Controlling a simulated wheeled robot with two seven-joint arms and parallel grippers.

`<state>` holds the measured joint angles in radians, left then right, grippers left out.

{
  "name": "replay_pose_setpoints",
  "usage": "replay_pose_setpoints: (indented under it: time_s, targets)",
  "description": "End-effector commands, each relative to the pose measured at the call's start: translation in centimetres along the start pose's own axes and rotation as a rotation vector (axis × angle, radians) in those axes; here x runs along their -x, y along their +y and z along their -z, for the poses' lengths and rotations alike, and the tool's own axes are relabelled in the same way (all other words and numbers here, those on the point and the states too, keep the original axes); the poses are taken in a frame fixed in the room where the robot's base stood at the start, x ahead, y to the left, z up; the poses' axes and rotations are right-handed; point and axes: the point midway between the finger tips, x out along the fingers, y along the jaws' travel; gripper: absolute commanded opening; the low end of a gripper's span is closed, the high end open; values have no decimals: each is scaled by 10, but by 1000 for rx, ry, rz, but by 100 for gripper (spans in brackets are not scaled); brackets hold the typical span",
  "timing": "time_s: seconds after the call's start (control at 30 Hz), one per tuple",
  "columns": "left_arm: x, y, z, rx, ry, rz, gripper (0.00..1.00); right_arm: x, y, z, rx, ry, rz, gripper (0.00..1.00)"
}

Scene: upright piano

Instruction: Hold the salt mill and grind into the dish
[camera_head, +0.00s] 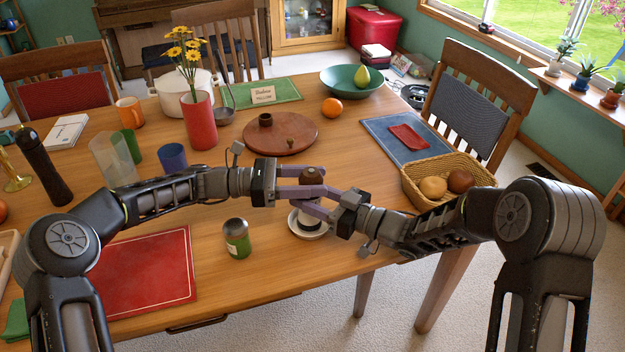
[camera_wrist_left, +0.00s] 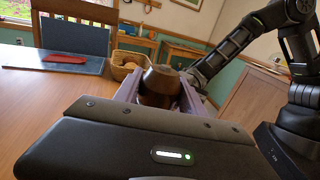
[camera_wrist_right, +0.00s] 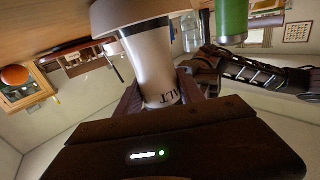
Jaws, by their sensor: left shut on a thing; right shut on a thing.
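The salt mill has a white body (camera_wrist_right: 150,60) with dark lettering, and a brown top (camera_head: 312,178). It stands about upright over the small white dish (camera_head: 306,232) near the table's front edge. I cannot tell whether it touches the dish. My left gripper (camera_head: 318,183) is shut on the mill's brown top, which also fills the jaws in the left wrist view (camera_wrist_left: 160,82). My right gripper (camera_head: 313,206) is shut on the white body, just below the left one. The fingers hide much of the mill and part of the dish.
A green jar (camera_head: 237,240) with a dark lid stands left of the dish. A red mat (camera_head: 145,272) lies further left. A round wooden board (camera_head: 281,133) is behind the grippers, and a wicker basket (camera_head: 440,195) with round items is to the right. Bare wood surrounds the dish.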

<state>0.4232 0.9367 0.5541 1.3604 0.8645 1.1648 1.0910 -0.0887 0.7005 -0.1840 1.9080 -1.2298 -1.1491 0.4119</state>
Motion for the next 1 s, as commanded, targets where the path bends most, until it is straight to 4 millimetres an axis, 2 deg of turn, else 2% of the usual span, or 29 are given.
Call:
replay_pose_setpoints:
  time_s: [0.37, 0.4, 0.67, 1.0]
  targets:
    - [1, 0, 0, -1, 4, 37, 7, 0, -1, 0, 1, -1, 2, 0]
    - [1, 0, 0, -1, 4, 37, 49, 0, -1, 0, 1, -1, 2, 0]
    - [0, 0, 0, 0, 3, 37, 69, 0, -1, 0, 1, -1, 1, 0]
    - [4, 0, 0, 0, 3, 36, 69, 0, 0, 0, 1, 0, 1, 0]
